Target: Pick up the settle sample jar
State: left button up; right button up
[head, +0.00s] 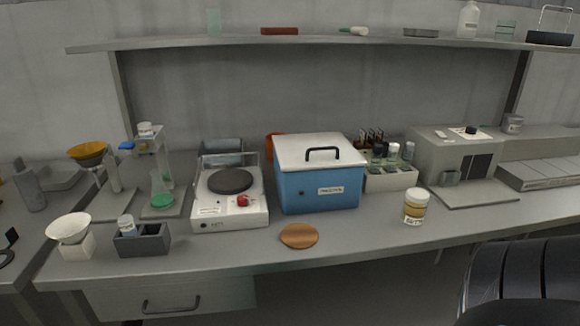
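A short jar (415,207) with a white lid, a pale label and yellowish-brown contents stands upright near the front edge of the bench, right of centre. It looks like the settle sample jar, but its label is too small to read. Nothing touches it, and its front is unobstructed. A smaller white-capped bottle (126,226) sits in a dark grey holder (152,241) at the front left. Neither of my grippers is in view.
A round cork-coloured mat (299,236) lies in front. A vial rack (389,181) and a grey machine (451,160) stand behind the jar. Bench around the jar's front is clear.

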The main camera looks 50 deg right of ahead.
aim_at(412, 215)
jog(key=k+j+z, duration=0.1)
jog(key=z, duration=2.05)
